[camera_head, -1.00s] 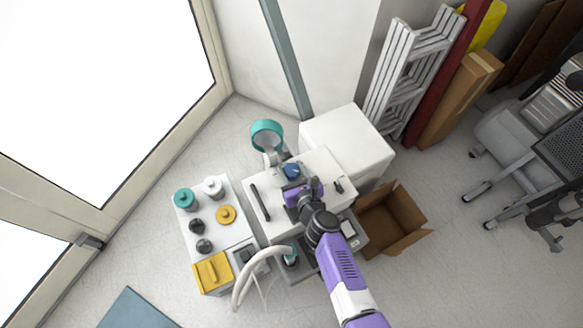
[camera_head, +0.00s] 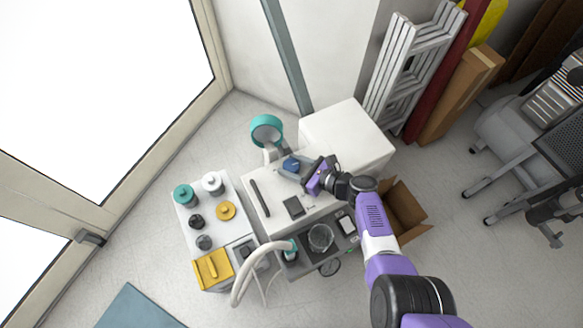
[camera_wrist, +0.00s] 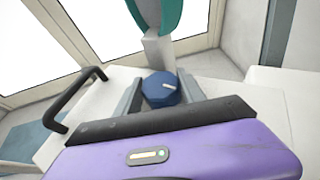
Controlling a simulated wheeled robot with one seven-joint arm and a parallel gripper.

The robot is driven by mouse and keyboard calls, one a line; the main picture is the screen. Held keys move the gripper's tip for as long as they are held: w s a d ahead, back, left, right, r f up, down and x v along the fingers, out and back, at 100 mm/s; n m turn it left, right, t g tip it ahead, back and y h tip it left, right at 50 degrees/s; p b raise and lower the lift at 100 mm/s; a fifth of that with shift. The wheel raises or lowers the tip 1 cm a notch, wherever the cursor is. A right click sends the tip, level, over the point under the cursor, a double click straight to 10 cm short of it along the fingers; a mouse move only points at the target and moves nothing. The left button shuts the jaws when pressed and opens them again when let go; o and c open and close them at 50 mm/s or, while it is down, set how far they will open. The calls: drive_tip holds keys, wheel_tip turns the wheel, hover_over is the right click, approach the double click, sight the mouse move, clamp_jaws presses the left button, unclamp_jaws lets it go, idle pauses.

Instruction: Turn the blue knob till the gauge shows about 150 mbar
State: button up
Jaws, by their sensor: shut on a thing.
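The blue knob (camera_head: 290,164) sits on top of the white cabinet, just in front of the teal ring. In the head view my purple gripper (camera_head: 303,171) reaches the knob from the right. A small round dial (camera_head: 330,267) low on the cabinet's front may be the gauge; its reading is too small to tell.
A black handle (camera_head: 260,198) and a dark square (camera_head: 294,206) are on the cabinet top (camera_head: 268,220). The teal ring (camera_head: 266,132) stands close behind the knob. A side table (camera_head: 228,240) with jars is left, and an open cardboard box (camera_head: 408,212) is right.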

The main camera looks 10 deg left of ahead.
drive_tip(key=n+g+b, duration=0.1)
drive_tip(key=n+g+y+b, duration=0.1)
drive_tip(key=b, duration=0.1)
drive_tip(key=n+g+b, duration=0.1)
drive_tip(key=b, duration=0.1)
drive_tip(key=shift+w+f+n+g+y, duration=0.15)
drive_tip(key=shift+f+n+g+y, duration=0.15)
drive_tip(key=shift+g, duration=0.1)
drive_tip(key=shift+r+n+g+b, duration=0.2)
drive_tip(key=shift+n+g+b, duration=0.35)
drive_tip(key=shift+b, duration=0.4)
drive_tip(key=shift+r+g, duration=0.1)
drive_tip(key=shift+g, duration=0.15)
drive_tip(key=o, duration=1.4)
drive_tip(key=shift+p+v, duration=1.05)
drive_tip(key=shift+v, duration=2.8)
